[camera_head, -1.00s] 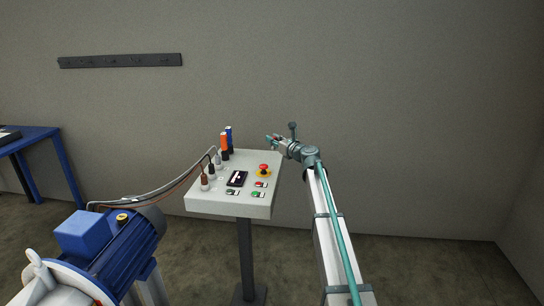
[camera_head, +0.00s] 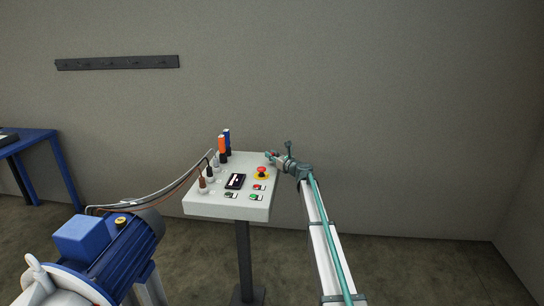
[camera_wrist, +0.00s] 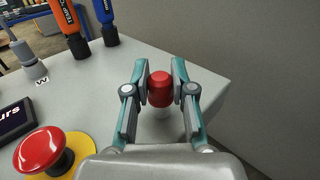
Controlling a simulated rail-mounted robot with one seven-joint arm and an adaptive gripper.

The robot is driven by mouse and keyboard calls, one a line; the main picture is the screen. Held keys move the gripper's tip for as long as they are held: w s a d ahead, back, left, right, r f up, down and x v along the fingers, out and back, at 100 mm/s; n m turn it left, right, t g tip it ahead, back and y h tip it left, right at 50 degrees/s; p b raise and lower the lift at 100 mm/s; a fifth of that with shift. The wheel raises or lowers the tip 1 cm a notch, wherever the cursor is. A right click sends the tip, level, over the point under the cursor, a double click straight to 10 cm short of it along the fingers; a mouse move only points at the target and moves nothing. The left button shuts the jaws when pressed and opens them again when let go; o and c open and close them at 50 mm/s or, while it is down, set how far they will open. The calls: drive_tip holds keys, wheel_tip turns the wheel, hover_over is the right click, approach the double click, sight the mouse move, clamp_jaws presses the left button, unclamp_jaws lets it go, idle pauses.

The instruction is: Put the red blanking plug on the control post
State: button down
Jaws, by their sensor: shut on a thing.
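The red blanking plug (camera_wrist: 160,89) sits between my gripper's two fingers in the wrist view. My gripper (camera_wrist: 160,82) is shut on it, with a finger against each side. A pale round spot shows just below the plug on the panel top, partly hidden by it. The control post (camera_head: 228,208) has a light grey sloped panel. In the head view my gripper (camera_head: 272,156) is at the panel's back right corner, low over the surface. I cannot tell whether the plug touches the panel.
A red emergency stop button (camera_wrist: 40,150) on a yellow ring is at the left front of my gripper. Orange (camera_wrist: 66,17) and blue (camera_wrist: 105,14) connectors stand at the back. A dark display (camera_head: 235,181) is mid-panel. A blue motor (camera_head: 120,246) stands at left.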

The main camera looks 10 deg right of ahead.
drive_tip(key=shift+f, duration=0.15)
drive_tip(key=shift+f, duration=0.1)
drive_tip(key=shift+f, duration=0.1)
drive_tip(key=c, duration=1)
unclamp_jaws()
drive_tip(key=shift+s+r, duration=0.1)
drive_tip(key=shift+r, duration=0.1)
drive_tip(key=b+v, duration=0.1)
drive_tip(key=v, duration=1.1)
drive_tip(key=shift+b, duration=0.35)
